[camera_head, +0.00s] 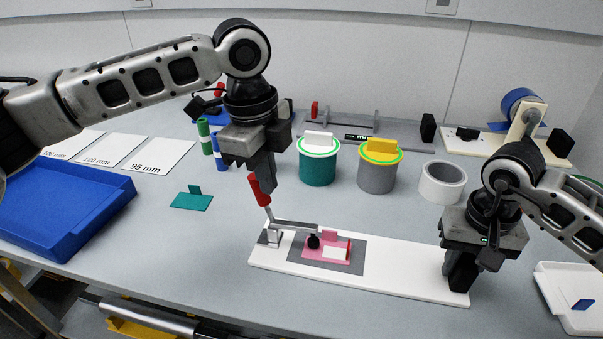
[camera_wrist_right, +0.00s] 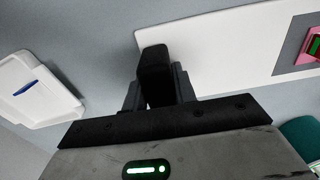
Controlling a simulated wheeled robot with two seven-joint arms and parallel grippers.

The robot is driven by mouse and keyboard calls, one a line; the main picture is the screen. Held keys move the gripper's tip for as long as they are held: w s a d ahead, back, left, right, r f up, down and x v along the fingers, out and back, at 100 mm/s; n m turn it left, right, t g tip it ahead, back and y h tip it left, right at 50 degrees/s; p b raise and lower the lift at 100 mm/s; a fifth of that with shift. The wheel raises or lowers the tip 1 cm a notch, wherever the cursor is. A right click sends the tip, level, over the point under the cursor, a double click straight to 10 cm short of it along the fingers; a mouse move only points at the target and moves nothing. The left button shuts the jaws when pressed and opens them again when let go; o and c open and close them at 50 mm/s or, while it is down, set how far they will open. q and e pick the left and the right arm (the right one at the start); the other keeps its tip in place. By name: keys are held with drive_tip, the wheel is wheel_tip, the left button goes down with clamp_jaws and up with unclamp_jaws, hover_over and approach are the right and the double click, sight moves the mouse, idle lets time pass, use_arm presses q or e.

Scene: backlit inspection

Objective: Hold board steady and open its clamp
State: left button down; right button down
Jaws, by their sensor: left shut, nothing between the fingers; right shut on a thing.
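The long white board (camera_head: 400,272) lies on the table, with a dark grey patch (camera_head: 297,257) carrying a pink plate (camera_head: 318,250). The toggle clamp (camera_head: 275,237) stands at the board's left end. Its red handle (camera_head: 259,190) stands up, slightly tilted. Its metal arm (camera_head: 297,226) reaches over the pink plate, with the black tip (camera_head: 313,242) down at the plate. My left gripper (camera_head: 268,190) is shut, its fingers right beside the red handle; exact contact is unclear. My right gripper (camera_head: 459,285) is shut on the board's right end. The board also shows in the right wrist view (camera_wrist_right: 225,50).
A blue tray (camera_head: 75,205) is at left, near white cards. A teal piece (camera_head: 191,201), teal pot (camera_head: 318,166), grey pot (camera_head: 378,175) and white ring (camera_head: 442,184) stand behind the board. A white tray (camera_head: 548,285) is at right. The table before the board is clear.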

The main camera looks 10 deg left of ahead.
use_arm(q)
drive_tip(key=shift+a+f+h, duration=0.15)
drive_tip(key=shift+a+h, duration=0.35)
drive_tip(key=shift+a, duration=0.2)
use_arm(e)
drive_tip(key=shift+s+f, duration=0.1)
drive_tip(key=shift+f, duration=0.05)
use_arm(q)
drive_tip(key=shift+w+a+f+h, duration=0.1)
drive_tip(key=shift+a+f+h, duration=1.35)
drive_tip(key=shift+h, duration=0.55)
drive_tip(key=shift+w+a+f+h, duration=0.1)
drive_tip(key=shift+a+f+h, duration=1.1)
drive_tip(key=shift+a+h, duration=0.6)
drive_tip(key=shift+a+f+h, duration=1.35)
drive_tip(key=shift+h, duration=0.85)
drive_tip(key=shift+f, duration=0.1)
